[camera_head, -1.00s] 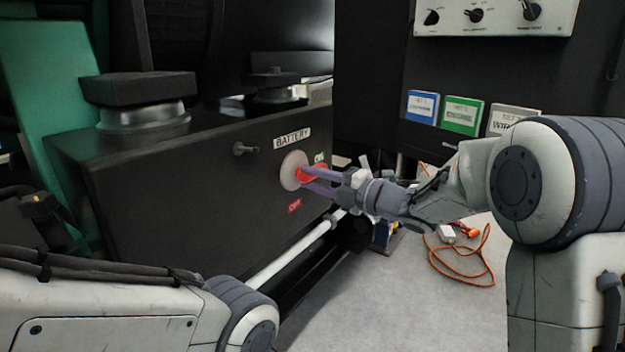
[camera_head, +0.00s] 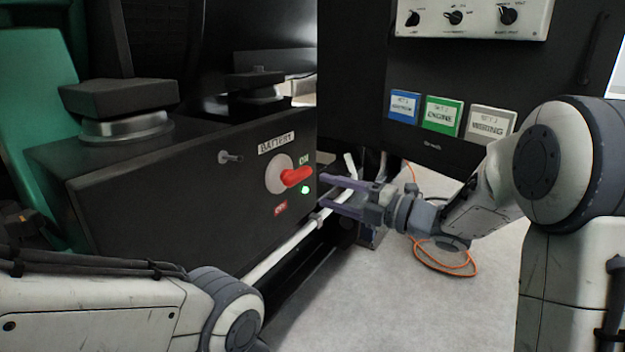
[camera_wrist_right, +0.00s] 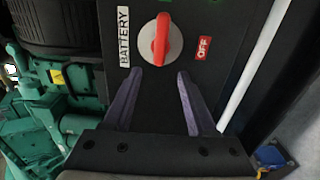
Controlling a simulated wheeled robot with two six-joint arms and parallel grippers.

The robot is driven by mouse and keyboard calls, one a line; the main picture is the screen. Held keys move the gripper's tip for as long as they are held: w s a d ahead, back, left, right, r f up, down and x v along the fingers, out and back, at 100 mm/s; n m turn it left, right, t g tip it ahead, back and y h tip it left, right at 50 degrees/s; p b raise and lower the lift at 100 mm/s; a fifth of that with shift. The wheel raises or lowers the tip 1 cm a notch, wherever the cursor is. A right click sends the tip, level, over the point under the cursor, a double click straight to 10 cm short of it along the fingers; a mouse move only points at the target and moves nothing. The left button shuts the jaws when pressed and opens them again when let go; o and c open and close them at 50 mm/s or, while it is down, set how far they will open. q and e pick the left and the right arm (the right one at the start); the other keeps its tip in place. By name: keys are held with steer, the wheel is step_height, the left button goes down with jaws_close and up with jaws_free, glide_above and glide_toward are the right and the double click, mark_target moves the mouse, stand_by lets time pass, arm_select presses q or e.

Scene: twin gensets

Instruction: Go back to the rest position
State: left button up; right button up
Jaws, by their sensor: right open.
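My right gripper (camera_head: 345,195) is open and empty, just to the right of the battery box's front face and apart from the red switch handle (camera_head: 297,176). The handle sits on a pale round plate (camera_head: 276,175) and points right toward the ON label (camera_head: 303,160). A green light (camera_head: 305,190) glows below it, above the red OFF label (camera_head: 280,208). In the right wrist view, the open fingers (camera_wrist_right: 152,98) stand below the red handle (camera_wrist_right: 161,40) with nothing between them. My left arm crosses the lower left; its gripper is out of view.
The black battery box (camera_head: 150,200) fills the left. A white pipe (camera_head: 285,250) runs along its lower edge. A black panel with blue, green and white labelled cards (camera_head: 442,115) stands behind my right arm. An orange cable (camera_head: 445,265) lies on the open grey floor (camera_head: 400,310).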

steer(key=shift+v, duration=0.95)
steer(key=s+a+f+m+g+h+p, duration=0.15)
steer(key=s+m+g+h+p, duration=0.45)
steer(key=s+m, duration=0.7)
steer(key=s+a+f+m+g+h+p, duration=0.1)
steer(key=s+a+m+g+h+p, duration=0.45)
steer(key=s, duration=1.15)
step_height(320, 180, up, 38)
steer(key=s+d+m+h+p, duration=0.1)
steer(key=d+m+h+p, duration=0.1)
steer(key=p, duration=3.7)
steer(key=shift+s+d+f+m+t, duration=0.2)
steer(key=shift+s+d+m+t, duration=0.25)
steer(key=shift+m, duration=0.2)
